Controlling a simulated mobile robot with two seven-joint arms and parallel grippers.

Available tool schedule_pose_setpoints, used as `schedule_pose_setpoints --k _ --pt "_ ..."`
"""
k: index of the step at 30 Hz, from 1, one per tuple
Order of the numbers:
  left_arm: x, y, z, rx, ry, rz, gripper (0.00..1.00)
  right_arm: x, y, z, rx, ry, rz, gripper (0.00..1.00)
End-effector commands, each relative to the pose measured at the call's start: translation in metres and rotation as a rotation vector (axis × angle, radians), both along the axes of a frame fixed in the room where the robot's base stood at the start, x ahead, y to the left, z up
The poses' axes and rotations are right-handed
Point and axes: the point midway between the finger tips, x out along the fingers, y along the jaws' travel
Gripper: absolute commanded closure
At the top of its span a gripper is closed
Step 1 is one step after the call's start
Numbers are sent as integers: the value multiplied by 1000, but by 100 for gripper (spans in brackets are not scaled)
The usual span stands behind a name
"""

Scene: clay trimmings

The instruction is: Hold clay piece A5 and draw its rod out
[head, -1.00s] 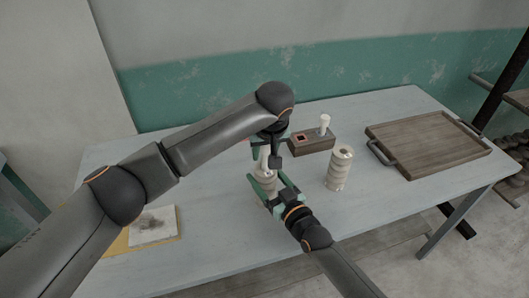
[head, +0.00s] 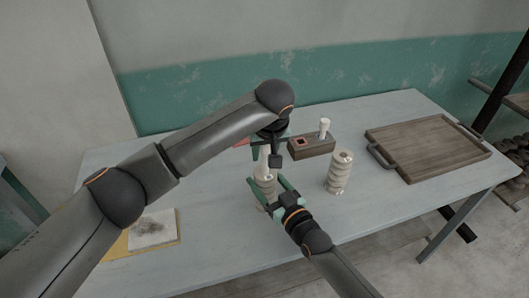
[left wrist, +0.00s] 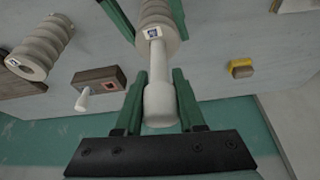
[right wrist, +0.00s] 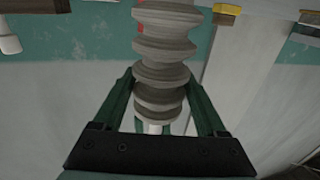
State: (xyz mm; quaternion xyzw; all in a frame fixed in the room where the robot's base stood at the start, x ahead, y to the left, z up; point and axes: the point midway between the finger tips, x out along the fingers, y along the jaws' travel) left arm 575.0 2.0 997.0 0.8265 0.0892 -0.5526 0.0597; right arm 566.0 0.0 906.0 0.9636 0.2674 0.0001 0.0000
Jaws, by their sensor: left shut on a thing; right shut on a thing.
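A ribbed, pale clay piece (head: 264,186) stands at the middle of the table. It carries a small tag in the left wrist view (left wrist: 156,22), too small to read. My right gripper (head: 268,191) is shut on the clay piece from the near side; its fingers flank the ribs in the right wrist view (right wrist: 160,100). My left gripper (head: 264,156) is above, shut on the wide head of a white rod (left wrist: 159,95). The rod's thinner shaft shows between its head and the clay piece; its far end is hidden inside.
A second ribbed clay piece (head: 339,173) stands to the right. Behind it is a brown block (head: 311,148) with a square hole and an upright white rod (head: 324,126). A wooden tray (head: 425,150) lies at the right, a stained tile (head: 152,229) at the left front.

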Motion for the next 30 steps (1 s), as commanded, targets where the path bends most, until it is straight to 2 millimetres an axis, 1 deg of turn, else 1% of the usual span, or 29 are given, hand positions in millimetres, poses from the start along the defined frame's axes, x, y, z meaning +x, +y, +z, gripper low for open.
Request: schedule_pose_setpoints --k 21,30 --pt "0 0 43 0 -2 0 100 0 0 -1 -2 2 0 100" --pt "0 0 46 0 -1 0 100 0 0 -1 -2 2 0 100"
